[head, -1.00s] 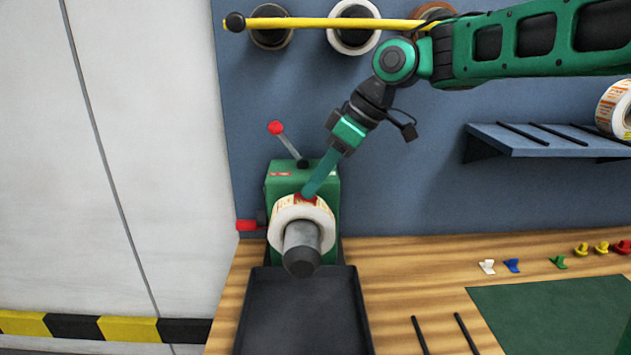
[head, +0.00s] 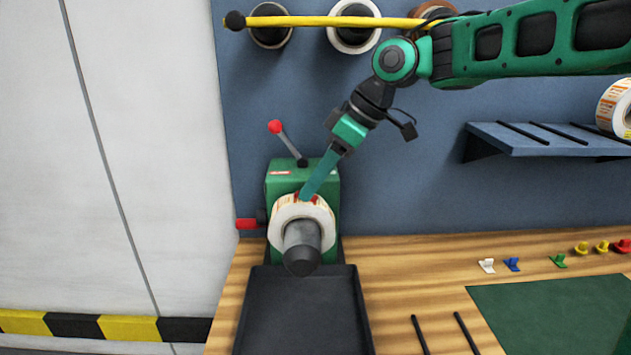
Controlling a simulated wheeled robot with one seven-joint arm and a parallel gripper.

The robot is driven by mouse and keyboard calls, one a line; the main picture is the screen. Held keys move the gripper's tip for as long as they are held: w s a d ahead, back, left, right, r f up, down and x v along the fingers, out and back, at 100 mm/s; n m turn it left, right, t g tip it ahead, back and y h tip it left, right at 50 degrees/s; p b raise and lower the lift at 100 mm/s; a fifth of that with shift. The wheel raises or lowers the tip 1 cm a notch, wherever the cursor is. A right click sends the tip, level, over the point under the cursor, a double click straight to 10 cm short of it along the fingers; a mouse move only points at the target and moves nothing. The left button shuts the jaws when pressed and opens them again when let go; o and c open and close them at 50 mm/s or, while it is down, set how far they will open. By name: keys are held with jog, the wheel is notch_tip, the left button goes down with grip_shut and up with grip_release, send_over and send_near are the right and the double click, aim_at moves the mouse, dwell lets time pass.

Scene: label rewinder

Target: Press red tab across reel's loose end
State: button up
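The label reel (head: 284,212) sits on the grey spindle (head: 301,246) of the green rewinder (head: 286,185). The red tab (head: 312,198) shows as a small red patch at the top of the reel, right under the fingertips of my gripper (head: 306,194). My gripper points down and to the left, its tips touching or very near the reel's top edge. The fingers look close together, seen edge-on, so I cannot tell whether they are shut on the tab. The reel's loose end cannot be made out.
A red-knobbed lever (head: 275,127) rises behind the rewinder, and a red handle (head: 246,224) sticks out at its left. A black tray (head: 303,310) lies in front. Coloured clips (head: 512,265) stand at the right by a green mat (head: 560,315). A shelf (head: 545,140) holds another reel.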

jog(key=v, duration=1)
jog(key=s+d+f+m+t+h, duration=0.1)
jog(key=d+f+m, duration=0.3)
jog(key=d, duration=0.3)
jog(key=s+d+f+m+h, duration=0.1)
jog(key=d+f+m, duration=0.3)
jog(key=d, duration=0.2)
jog(key=s+d+f+m+g+h, duration=0.1)
jog(key=s+d+f+m, duration=0.5)
jog(key=s, duration=0.6)
jog(key=s+d+f+m+g+h, duration=0.1)
jog(key=s+d+f+m+h, duration=0.1)
jog(key=s+d+f+m, duration=0.4)
jog(key=s+d+f, duration=0.5)
jog(key=s+d, duration=0.2)
jog(key=shift+f+g+h, duration=0.2)
jog(key=shift+g+h, duration=0.2)
jog(key=shift+w, duration=0.1)
